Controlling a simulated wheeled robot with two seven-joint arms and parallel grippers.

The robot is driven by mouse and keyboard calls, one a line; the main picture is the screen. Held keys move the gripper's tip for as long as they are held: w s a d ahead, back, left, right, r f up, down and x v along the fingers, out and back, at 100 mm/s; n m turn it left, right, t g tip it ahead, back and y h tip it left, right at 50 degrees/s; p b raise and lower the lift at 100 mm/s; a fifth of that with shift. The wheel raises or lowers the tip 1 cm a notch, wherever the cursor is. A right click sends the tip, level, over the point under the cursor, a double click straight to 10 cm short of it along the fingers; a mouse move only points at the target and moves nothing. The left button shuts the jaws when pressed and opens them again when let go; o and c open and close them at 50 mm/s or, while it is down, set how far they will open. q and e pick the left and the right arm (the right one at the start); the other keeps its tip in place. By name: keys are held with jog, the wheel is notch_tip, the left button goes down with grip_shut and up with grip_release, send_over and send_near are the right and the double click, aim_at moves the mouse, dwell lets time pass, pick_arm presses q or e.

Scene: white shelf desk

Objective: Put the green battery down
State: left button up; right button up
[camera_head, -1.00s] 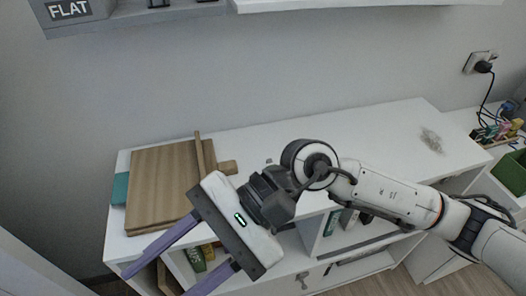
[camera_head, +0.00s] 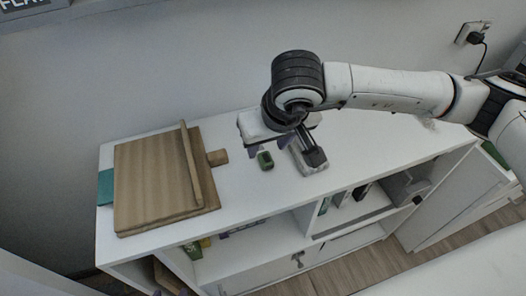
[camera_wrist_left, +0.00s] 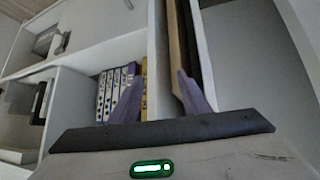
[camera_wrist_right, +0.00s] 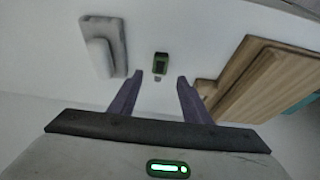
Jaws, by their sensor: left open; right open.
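The green battery (camera_head: 265,160) is a small dark green block on the white desk top, right of the wooden boards. In the right wrist view the battery (camera_wrist_right: 161,64) shows just beyond and between the fingertips. My right gripper (camera_head: 268,146) comes in from the right and is beside the battery. Its purple fingers are open and empty in the right wrist view (camera_wrist_right: 159,78). My left gripper (camera_wrist_left: 160,85) is open and empty in the left wrist view, in front of the shelf compartments.
A white and grey device (camera_head: 308,157) lies right of the battery. Wooden boards (camera_head: 160,185) with a stick on top lie at the left, over a teal item (camera_head: 105,187). Several books (camera_wrist_left: 115,90) stand in a compartment below. The desk's front strip is clear.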

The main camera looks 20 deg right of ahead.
aim_at(264, 152)
jog(key=x, duration=0.4)
jog(key=shift+w+d+f+p, duration=0.1)
jog(key=shift+w+f+p, duration=0.2)
grip_shut()
jog(key=shift+r, duration=0.1)
